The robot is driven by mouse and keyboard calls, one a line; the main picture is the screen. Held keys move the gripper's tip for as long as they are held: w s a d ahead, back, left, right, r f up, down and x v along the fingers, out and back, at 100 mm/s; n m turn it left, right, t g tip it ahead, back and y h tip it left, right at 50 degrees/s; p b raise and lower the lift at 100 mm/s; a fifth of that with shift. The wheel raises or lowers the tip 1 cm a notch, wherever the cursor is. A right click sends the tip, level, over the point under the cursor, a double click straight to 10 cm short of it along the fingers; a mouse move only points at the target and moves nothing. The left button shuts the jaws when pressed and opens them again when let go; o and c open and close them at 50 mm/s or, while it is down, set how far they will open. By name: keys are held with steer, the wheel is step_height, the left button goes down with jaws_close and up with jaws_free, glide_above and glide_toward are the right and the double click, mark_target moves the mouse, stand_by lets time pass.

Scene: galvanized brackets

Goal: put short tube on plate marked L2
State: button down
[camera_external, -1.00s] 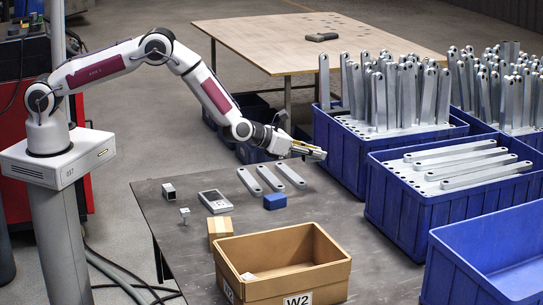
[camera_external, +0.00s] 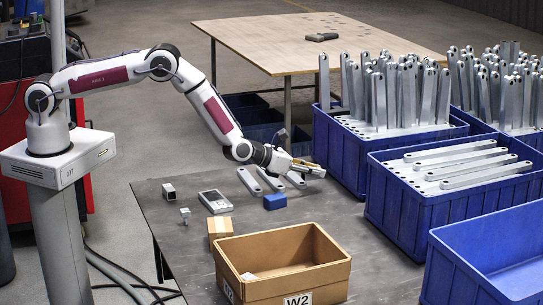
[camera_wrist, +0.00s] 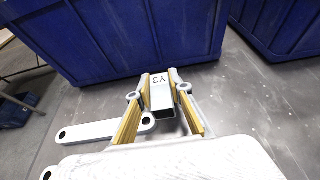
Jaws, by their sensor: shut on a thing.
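My gripper (camera_external: 310,168) is shut on a short square tube (camera_wrist: 166,100), whose open end faces the wrist camera. A label that seems to read Y3, turned over, shows on the tube. The gripper is low over the table's far right, beside the flat bars with end holes (camera_external: 249,181). A rounded bar (camera_wrist: 100,131) lies just left of the gripper in the wrist view. Another short square tube (camera_external: 169,191) stands at the table's left. No plate with a readable L2 mark shows.
A blue block (camera_external: 275,202), a grey device (camera_external: 216,202), a bolt (camera_external: 185,216) and a small carton (camera_external: 220,229) lie on the table. The W2 box (camera_external: 325,284) stands in front. Blue bins (camera_external: 385,213) rise close at the right; one (camera_wrist: 120,60) looms ahead in the wrist view.

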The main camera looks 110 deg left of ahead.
mark_target(313, 191)
steer(key=shift+f, duration=0.15)
steer(key=shift+f, duration=1.85)
steer(key=shift+f, duration=0.15)
steer(key=c, duration=1.8)
jaws_free()
steer(key=shift+d+r, duration=0.1)
steer(key=shift+r, duration=0.1)
steer(key=shift+s+d, duration=0.1)
steer(key=shift+s, duration=0.05)
steer(key=shift+v, duration=5.75)
